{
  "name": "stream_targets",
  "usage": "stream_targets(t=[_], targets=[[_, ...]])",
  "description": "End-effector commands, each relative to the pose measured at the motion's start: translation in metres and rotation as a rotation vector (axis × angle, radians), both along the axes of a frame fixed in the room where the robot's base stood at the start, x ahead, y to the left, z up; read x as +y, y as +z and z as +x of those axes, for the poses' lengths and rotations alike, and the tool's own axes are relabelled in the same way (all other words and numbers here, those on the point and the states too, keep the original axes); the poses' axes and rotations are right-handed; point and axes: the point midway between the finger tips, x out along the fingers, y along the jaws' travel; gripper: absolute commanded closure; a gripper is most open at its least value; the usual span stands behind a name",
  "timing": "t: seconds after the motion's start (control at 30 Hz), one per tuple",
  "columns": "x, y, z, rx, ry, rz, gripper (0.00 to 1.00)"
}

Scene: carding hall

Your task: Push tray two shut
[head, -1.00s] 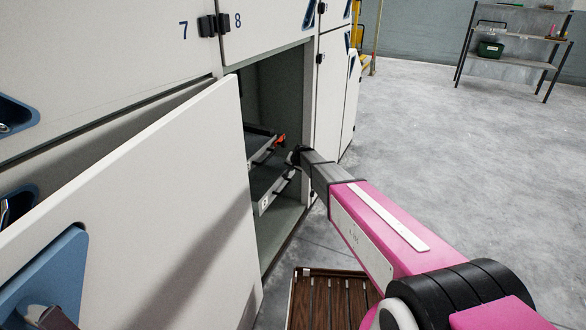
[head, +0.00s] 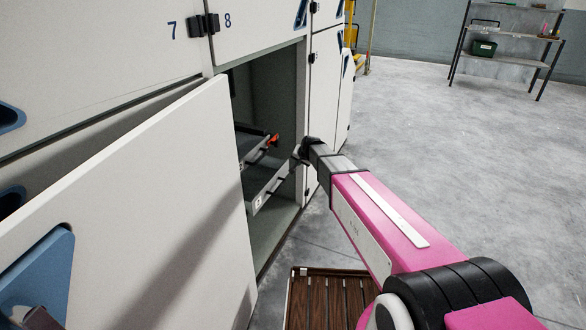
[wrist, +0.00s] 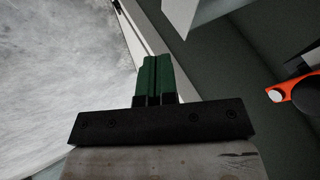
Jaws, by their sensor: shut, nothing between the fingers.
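Two grey pull-out trays are in the open compartment. The upper tray (head: 258,151) has an orange-red part at its far end, and its label is partly hidden by the door. The lower tray (head: 271,190) has a small pale numbered label at its near corner. The digits are too small to read surely, so I cannot tell which is tray two. My gripper (head: 297,157) is at the right side of the opening, by the trays' far ends; contact is unclear. In the wrist view my gripper's green fingers (wrist: 155,70) are together and empty, with an orange part (wrist: 292,96) to the right.
The white compartment door (head: 150,200) stands open at the left, close to the opening. A slatted wooden piece (head: 325,300) lies below the arm. Open grey floor (head: 450,150) extends right to a shelf rack (head: 510,58).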

Motion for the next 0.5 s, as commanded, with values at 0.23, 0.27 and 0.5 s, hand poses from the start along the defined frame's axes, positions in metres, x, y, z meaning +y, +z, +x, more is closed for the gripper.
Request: stream_targets(t=[0.23, 0.27, 0.5], targets=[[0.009, -0.011, -0.076, 0.109, 0.021, 0.136, 1.0], [0.012, -0.012, -0.09, 0.129, 0.027, 0.165, 1.0], [0.03, -0.015, -0.18, 0.264, 0.063, 0.387, 1.0]])
